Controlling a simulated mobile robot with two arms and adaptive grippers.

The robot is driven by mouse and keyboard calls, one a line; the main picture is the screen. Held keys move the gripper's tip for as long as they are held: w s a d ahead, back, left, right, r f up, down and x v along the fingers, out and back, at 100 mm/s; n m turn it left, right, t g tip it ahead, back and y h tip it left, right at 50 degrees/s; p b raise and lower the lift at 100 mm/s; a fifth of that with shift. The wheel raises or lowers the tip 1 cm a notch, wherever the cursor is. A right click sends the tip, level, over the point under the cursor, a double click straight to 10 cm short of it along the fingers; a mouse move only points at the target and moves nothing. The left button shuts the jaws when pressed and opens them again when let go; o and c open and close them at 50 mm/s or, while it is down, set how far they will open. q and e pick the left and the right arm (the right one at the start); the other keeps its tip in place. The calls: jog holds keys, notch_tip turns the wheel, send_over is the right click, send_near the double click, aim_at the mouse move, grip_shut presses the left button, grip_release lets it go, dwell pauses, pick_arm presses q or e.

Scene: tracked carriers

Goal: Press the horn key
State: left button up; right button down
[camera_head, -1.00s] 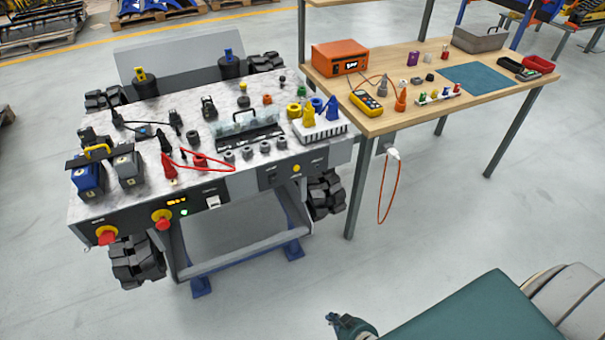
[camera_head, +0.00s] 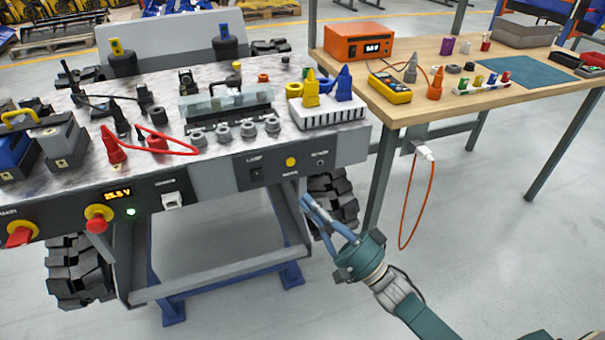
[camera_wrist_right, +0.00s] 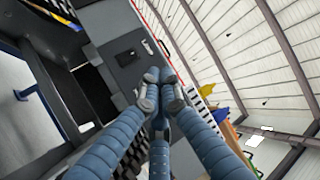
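The horn key looks to be the round yellow button (camera_head: 291,161) on the grey front panel (camera_head: 225,178) of the workstation; the small lettering below it is hard to read. A black switch (camera_head: 256,173) sits left of it and a small dark fitting (camera_head: 320,162) right of it. My right gripper (camera_head: 308,203) is in front of and below the panel, its blue fingers pointing up-left, apart from the button. In the right wrist view its fingertips (camera_wrist_right: 161,90) are bunched together with nothing visible between them, below the panel in the picture. My left gripper is not in view.
A red emergency knob (camera_head: 97,219) and another red knob (camera_head: 20,235) project from the panel's left. A white rack (camera_head: 330,113) stands above the button. A black wheel (camera_head: 335,200) is behind my right gripper. An orange cable (camera_head: 404,225) hangs from the wooden table (camera_head: 455,100).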

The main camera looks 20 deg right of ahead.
aim_at(291, 162)
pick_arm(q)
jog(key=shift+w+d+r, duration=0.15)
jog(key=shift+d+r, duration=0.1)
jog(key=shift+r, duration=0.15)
pick_arm(e)
jog(key=shift+s+r+y, duration=0.35)
jog(key=shift+r+y, duration=0.5)
jog(key=shift+y, duration=0.05)
pick_arm(q)
jog(key=shift+b, duration=0.35)
pick_arm(e)
jog(key=shift+w, duration=0.1)
